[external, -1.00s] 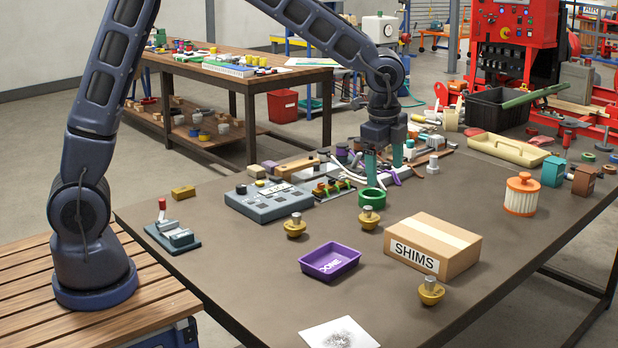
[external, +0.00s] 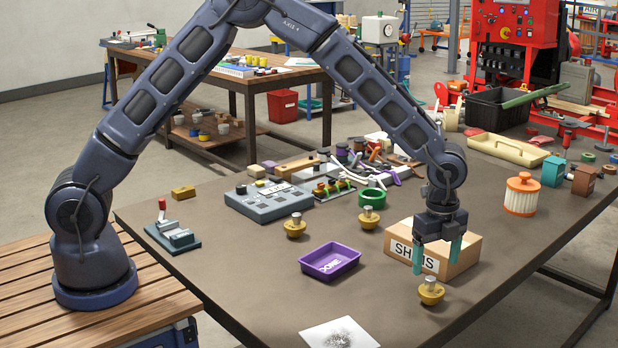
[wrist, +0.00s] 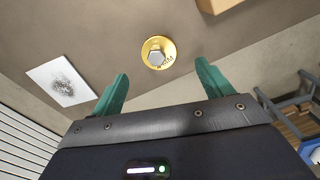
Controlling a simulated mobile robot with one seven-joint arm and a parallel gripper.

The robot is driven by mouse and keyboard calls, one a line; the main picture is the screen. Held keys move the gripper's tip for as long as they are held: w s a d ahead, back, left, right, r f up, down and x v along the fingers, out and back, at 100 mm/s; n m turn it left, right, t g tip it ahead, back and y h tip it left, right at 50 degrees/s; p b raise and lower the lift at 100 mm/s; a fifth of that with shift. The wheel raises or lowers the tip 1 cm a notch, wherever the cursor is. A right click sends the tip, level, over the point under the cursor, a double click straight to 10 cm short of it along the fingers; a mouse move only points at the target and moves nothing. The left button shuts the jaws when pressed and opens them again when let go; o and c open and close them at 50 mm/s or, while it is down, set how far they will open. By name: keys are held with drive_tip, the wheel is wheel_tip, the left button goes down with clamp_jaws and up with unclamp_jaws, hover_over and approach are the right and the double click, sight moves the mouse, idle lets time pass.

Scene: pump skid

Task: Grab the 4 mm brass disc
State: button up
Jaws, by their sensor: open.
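Three brass discs, each with a grey hex-like knob on top, stand on the table. The nearest brass disc (external: 431,293) is at the front right, just below my gripper (external: 436,262). It also shows in the wrist view (wrist: 152,44), with lettering on its rim that seems to end in "MM"; the number is not clear to me. The two other brass discs, one left (external: 295,229) and one in the middle (external: 368,220), have no readable marks. My gripper is open and empty, its teal fingers (wrist: 162,72) apart, above the nearest disc and not around it.
A cardboard SHIMS box (external: 465,252) stands right behind my gripper. A purple tray marked DONE (external: 330,272) lies to the left. A paper with a dark smudge (external: 338,333) is at the table's front edge. An orange-and-white canister (external: 522,195) stands at right.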

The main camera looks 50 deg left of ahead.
sight(432, 278)
drive_tip(key=shift+a+f, duration=0.2)
drive_tip(key=shift+f, duration=3.7)
drive_tip(key=c, duration=1.1)
drive_tip(key=shift+r, duration=0.15)
